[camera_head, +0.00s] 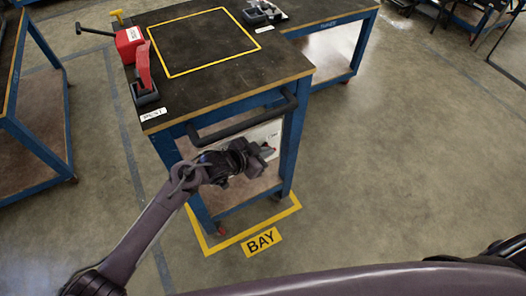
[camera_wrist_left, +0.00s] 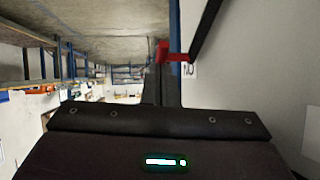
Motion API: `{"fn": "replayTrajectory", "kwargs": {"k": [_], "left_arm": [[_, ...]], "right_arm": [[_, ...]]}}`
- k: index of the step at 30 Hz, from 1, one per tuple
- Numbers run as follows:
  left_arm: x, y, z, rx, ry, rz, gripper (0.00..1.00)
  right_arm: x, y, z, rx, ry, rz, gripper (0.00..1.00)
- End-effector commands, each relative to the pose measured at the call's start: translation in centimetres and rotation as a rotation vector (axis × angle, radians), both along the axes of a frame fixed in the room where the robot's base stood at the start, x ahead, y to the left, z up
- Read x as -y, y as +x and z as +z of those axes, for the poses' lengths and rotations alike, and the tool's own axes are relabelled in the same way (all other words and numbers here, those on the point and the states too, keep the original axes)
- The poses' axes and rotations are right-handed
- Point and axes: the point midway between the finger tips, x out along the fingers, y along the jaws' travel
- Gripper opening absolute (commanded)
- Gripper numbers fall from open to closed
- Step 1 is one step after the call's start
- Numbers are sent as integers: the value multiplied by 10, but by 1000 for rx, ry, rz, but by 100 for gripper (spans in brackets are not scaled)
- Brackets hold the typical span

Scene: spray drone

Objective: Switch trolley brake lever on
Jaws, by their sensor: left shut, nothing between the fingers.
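The trolley (camera_head: 290,150) has a blue frame, a dark top and a black push handle (camera_head: 245,118) on its near side. Below the handle is a pale panel (camera_head: 262,132) with a small label. In the left wrist view a red piece (camera_wrist_left: 175,52), which looks like part of the brake lever, is just past my fingertips with a black bar beside it and a small label (camera_wrist_left: 189,70). My left gripper (camera_head: 266,152) is shut and empty in front of the panel; it also shows in the left wrist view (camera_wrist_left: 163,72). Whether it touches the red piece I cannot tell.
On the trolley top are a red box (camera_head: 129,40), a red lever in a black base (camera_head: 145,92) and a yellow outlined square. A blue-framed table (camera_head: 35,135) stands at left. The floor at right is clear. A BAY sign (camera_head: 262,242) marks the floor.

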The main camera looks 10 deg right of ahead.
Motion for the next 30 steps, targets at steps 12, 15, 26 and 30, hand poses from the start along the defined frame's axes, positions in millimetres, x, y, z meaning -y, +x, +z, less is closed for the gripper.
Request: {"fn": "replayTrajectory", "kwargs": {"k": [12, 15, 26, 30], "left_arm": [[3, -1, -2, -2, -1, -1, 0], [3, -1, -2, -3, -2, 0, 0], [-28, -18, 19, 1, -2, 1, 0], [-46, -29, 30, 3, -1, 1, 0]], "right_arm": [[0, 0, -1, 0, 0, 0, 41], [0, 0, -1, 0, 0, 0, 41], [0, 0, 5, 0, 0, 0, 41], [0, 0, 6, 0, 0, 0, 41]]}}
